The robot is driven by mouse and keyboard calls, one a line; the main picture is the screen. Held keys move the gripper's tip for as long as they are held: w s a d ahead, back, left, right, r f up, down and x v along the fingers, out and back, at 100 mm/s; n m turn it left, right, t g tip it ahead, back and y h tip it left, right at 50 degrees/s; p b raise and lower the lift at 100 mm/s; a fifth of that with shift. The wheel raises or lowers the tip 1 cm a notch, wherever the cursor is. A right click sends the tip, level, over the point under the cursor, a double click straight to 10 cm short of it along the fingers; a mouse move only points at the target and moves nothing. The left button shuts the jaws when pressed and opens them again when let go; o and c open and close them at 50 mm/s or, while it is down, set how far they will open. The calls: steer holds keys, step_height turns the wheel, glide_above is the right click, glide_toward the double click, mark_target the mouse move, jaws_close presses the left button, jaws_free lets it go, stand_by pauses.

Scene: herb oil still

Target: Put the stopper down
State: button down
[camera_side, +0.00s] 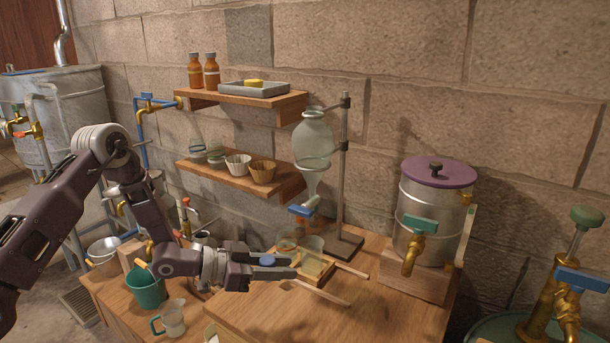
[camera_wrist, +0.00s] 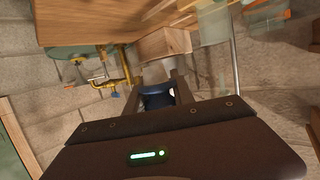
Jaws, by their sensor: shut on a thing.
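My gripper (camera_side: 282,267) is low over the wooden worktop (camera_side: 300,315), left of the wooden block holding glass beakers. It is shut on the blue stopper (camera_side: 267,261), which shows only in part between the fingers. In the wrist view the stopper (camera_wrist: 157,98) is a dark blue round shape between the two fingers of my gripper (camera_wrist: 156,88). I cannot tell how far it is above the worktop. The glass separating funnel (camera_side: 313,140) hangs on a metal stand behind the gripper, with a blue tap below.
Glass beakers (camera_side: 311,262) stand close beyond the fingers. Wooden sticks (camera_side: 322,293) lie to their right. A metal pot with purple lid (camera_side: 438,172) stands right. A green bucket (camera_side: 146,290) and glass jug (camera_side: 171,318) stand left. The front worktop is clear.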

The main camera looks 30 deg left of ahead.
steer(key=w+a+r+n+t+y, duration=0.2)
steer(key=a+r+n+y, duration=0.25)
steer(key=r, duration=0.35)
steer(key=w+a+r+n+t+y, duration=0.1)
steer(key=a+r+n+y, duration=0.2)
steer(key=a+r+y, duration=0.35)
steer(key=w+a+r+n, duration=0.25)
steer(key=w+r, duration=0.55)
steer(key=w, duration=0.4)
steer(key=w+d+r+m+h, duration=0.25)
steer(key=w+r, duration=0.35)
steer(key=r, duration=0.3)
steer(key=s+d+r+m+h, duration=0.1)
steer(key=d+r+m+h, duration=0.35)
steer(key=d+r, duration=0.45)
steer(key=shift+g, duration=0.4)
steer(key=f, duration=0.7)
steer(key=shift+d+f, duration=0.2)
steer(key=shift+f, duration=0.2)
steer(key=c, duration=1.1)
jaws_free()
